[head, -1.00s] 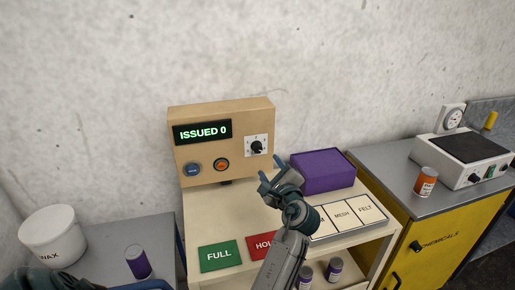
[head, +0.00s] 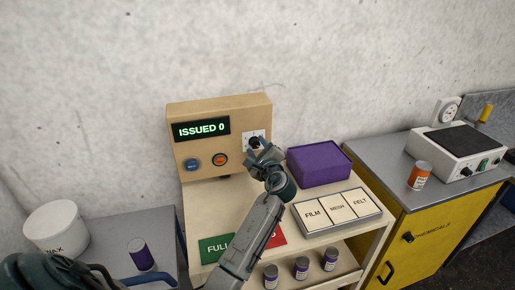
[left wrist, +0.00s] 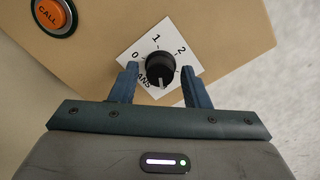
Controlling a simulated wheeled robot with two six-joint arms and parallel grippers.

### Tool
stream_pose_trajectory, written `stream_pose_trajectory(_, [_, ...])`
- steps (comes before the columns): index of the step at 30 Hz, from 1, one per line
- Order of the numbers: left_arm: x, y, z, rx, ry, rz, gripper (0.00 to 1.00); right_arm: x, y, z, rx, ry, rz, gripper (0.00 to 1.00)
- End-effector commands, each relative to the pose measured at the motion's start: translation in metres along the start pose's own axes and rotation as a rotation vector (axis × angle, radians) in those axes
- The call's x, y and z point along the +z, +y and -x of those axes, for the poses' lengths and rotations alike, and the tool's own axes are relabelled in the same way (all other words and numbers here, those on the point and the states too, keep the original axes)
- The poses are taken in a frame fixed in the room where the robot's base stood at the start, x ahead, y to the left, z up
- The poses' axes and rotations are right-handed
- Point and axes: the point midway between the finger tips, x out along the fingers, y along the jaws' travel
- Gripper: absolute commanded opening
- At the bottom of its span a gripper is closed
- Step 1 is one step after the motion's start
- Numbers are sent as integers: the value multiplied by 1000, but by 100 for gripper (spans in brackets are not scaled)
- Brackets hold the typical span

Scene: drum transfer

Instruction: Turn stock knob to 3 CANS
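The black stock knob (left wrist: 160,70) sits on a white dial plate (left wrist: 145,52) marked 0, 1 and 2. Part of the word CANS shows; no 3 is visible. A white mark on the knob is towards the bottom of the left wrist view. My left gripper (left wrist: 161,84) is open, with one finger on each side of the knob and a gap showing on both sides. In the head view my left gripper (head: 262,155) is in front of the dial plate (head: 255,137) and hides part of it. My right gripper is not in view.
The tan panel (head: 187,125) has a display reading ISSUED 0 (head: 201,129), a blue button (head: 192,164) and an orange button (head: 220,159). A purple box (head: 320,165) stands right of my gripper. Green (head: 214,248) and red cards and a labelled tray (head: 337,209) lie below.

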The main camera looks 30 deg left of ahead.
Motion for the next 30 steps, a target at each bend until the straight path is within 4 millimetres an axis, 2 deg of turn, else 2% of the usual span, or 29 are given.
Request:
stream_pose_trajectory(1, [0,0,0,0,0,0,32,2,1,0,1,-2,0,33])
stream_pose_trajectory(5, [0,0,0,0,0,0,6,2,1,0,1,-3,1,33])
stream_pose_trajectory(6, [0,0,0,0,0,0,5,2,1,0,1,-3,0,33])
stream_pose_trajectory(17, [-2,2,0,3,2,60,5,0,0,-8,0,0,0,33])
stream_pose_trajectory(30, [-3,5,0,16,13,404,5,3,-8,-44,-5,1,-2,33])
